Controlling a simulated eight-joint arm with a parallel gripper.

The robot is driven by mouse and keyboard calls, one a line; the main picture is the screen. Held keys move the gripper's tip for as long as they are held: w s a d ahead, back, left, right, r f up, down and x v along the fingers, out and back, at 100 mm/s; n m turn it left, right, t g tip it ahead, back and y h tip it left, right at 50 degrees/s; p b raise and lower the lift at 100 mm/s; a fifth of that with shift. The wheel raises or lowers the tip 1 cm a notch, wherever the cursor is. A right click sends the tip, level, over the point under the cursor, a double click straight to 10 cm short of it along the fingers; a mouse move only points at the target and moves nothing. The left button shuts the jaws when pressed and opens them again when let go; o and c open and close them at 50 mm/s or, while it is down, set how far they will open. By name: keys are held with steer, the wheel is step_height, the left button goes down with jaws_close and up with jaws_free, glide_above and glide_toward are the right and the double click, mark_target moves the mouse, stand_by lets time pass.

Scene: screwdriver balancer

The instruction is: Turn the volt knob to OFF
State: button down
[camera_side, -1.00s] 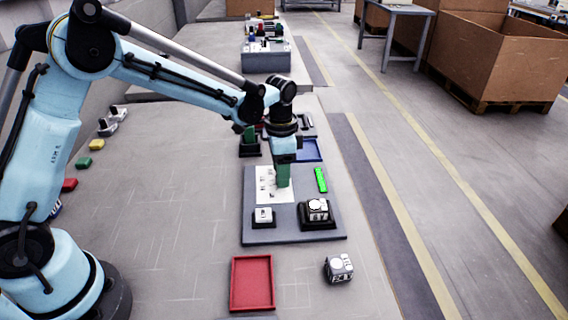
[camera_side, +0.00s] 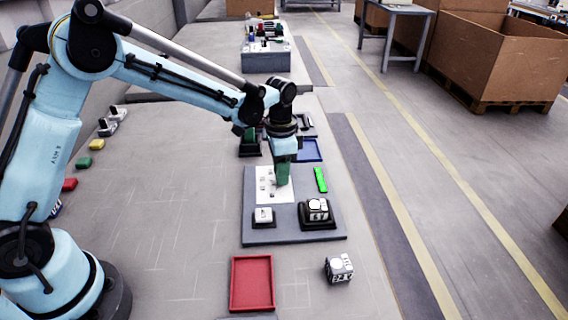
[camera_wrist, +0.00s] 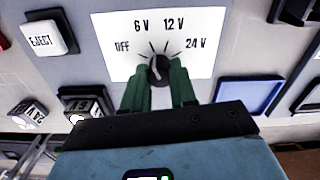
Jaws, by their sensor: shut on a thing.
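The volt knob (camera_wrist: 158,68) is a small black dial on a white panel (camera_wrist: 112,62) printed OFF, 6 V, 12 V and 24 V. In the wrist view OFF is at the left of the scale and 24 V at the right. A small pale mark shows on the knob, but I cannot tell exactly which label it points at. My gripper (camera_wrist: 160,88) has green fingers, one on each side of the knob, shut on it. In the side view my gripper (camera_side: 282,184) reaches down onto the white panel (camera_side: 265,190) and hides the knob.
An EJECT button (camera_wrist: 45,38) is at the wrist view's upper left. On the grey board are a lit green bar (camera_side: 321,180) and a black holder (camera_side: 317,225). A red tray (camera_side: 251,308), a blue tray (camera_side: 308,150) and a loose white-and-black cube (camera_side: 338,268) lie around it.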

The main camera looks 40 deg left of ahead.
steer(key=n, duration=0.3)
steer(key=shift+n, duration=2.1)
steer(key=c, duration=0.9)
jaws_free()
step_height(320, 180, up, 12)
steer(key=shift+s+r, duration=0.1)
